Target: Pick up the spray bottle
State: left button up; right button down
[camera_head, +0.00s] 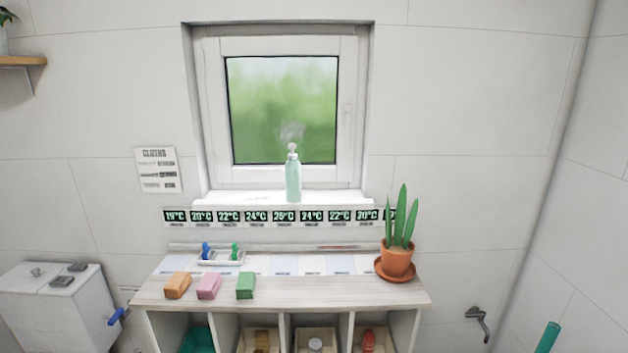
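The spray bottle (293,178) is pale green with a light-coloured pump top. It stands upright on the white window sill, in front of the window, and a faint mist shows above its top. Nothing is holding it. Neither my left nor my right gripper shows in the head view.
Below the sill, a wooden-topped cart (330,290) bears orange (178,285), pink (209,286) and green (246,286) blocks, a small white tray (221,258) and a potted plant (397,258) at right. A white cistern (55,300) stands left. The sill beside the bottle is clear.

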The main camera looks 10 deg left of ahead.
aim_at(293, 178)
jog(key=z, duration=0.75)
jog(key=i, duration=1)
jog(key=u, duration=0.2)
